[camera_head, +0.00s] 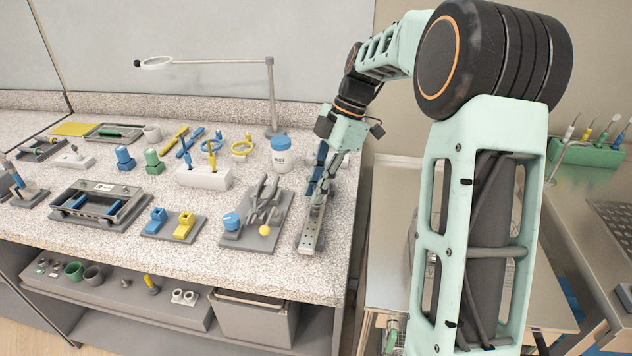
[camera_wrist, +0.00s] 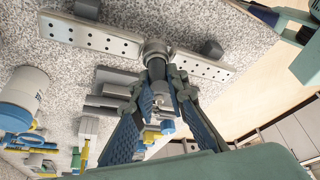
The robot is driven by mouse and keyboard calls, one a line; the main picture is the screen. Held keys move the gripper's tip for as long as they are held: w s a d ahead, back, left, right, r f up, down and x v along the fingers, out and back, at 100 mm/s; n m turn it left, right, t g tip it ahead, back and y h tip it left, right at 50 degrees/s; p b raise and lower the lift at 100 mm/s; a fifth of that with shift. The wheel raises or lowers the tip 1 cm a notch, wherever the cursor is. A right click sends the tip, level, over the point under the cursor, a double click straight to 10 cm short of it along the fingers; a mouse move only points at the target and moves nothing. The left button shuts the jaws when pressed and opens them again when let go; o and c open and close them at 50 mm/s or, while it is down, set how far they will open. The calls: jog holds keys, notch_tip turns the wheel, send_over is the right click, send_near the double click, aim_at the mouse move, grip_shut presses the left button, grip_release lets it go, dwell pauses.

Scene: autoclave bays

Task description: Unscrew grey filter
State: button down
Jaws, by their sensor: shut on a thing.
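The grey filter (camera_wrist: 155,48) is a short round part at the middle of a perforated metal bar in the wrist view. My gripper (camera_wrist: 160,82) reaches the filter with its two blue-padded fingers, one on each side, and is shut on it. The perforated metal bar (camera_wrist: 90,36) runs across the top of the wrist view. In the head view the bar (camera_head: 309,235) lies near the right end of the granite counter, with my gripper (camera_head: 316,185) over its far part. The fingers hide most of the filter there, and I cannot tell whether its thread is engaged.
A white jar with a blue lid (camera_head: 281,155) stands left of my gripper. A grey stand with tools and a yellow ball (camera_head: 262,236) is just left of the bar. A lamp post (camera_head: 271,95) rises behind. The counter's right edge is close to the bar.

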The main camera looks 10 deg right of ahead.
jog(key=shift+s+f+n, duration=0.2)
jog(key=shift+n, duration=0.2)
jog(key=shift+g, duration=0.3)
jog(key=shift+r+n+g+p, duration=0.2)
jog(key=shift+n+g+p, duration=0.1)
jog(key=shift+n+p, duration=0.8)
jog(key=shift+f+n+h, duration=0.2)
jog(key=shift+n+h, duration=0.2)
jog(key=shift+n, duration=0.2)
jog(key=c, duration=2.1)
grip_release()
